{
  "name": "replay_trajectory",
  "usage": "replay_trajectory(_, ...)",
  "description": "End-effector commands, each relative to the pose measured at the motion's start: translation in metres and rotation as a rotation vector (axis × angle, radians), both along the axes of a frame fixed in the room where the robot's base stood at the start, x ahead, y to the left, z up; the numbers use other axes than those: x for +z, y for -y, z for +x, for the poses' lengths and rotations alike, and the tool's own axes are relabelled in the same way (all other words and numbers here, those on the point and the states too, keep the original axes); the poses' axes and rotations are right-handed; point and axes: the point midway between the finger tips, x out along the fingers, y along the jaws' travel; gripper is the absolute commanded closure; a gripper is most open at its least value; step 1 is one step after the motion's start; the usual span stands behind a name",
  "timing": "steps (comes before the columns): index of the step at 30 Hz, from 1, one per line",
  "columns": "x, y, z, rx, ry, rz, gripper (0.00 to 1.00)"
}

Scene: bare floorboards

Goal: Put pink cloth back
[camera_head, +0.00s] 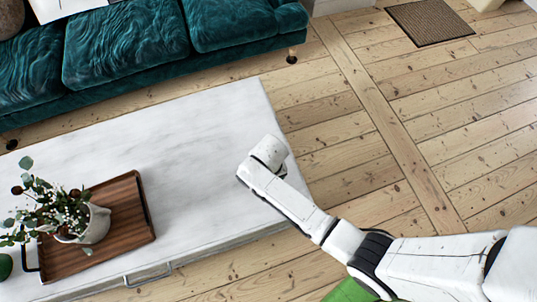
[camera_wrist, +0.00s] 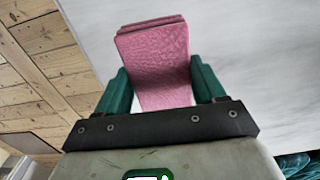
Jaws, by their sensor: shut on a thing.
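The pink cloth (camera_wrist: 158,62) is a folded, textured piece in the wrist view. My gripper (camera_wrist: 163,90) has its green fingers on either side of the cloth and is shut on it. The white marble-topped table (camera_head: 190,130) lies under the arm in the head view, and its pale top fills the upper right of the wrist view (camera_wrist: 260,40). In the head view my arm reaches over the table's right end; the cloth and the fingers are hidden there by the arm. I cannot tell whether the cloth touches the table top.
A wooden tray (camera_head: 132,215) with a potted plant (camera_head: 95,222) stands at the table's left. A teal sofa (camera_head: 125,45) is behind the table. Bare floorboards (camera_head: 400,110) lie to the right, with a brown mat (camera_head: 430,22) at the back. The table's middle is clear.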

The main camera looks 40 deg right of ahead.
Motion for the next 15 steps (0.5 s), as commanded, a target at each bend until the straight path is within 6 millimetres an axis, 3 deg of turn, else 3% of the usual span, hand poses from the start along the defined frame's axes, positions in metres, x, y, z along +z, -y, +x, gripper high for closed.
replay_trajectory(8,-0.020,0.006,0.014,0.000,-0.001,0.000,0.59)
replay_trajectory(15,-0.046,0.005,0.013,0.000,0.000,0.000,0.59)
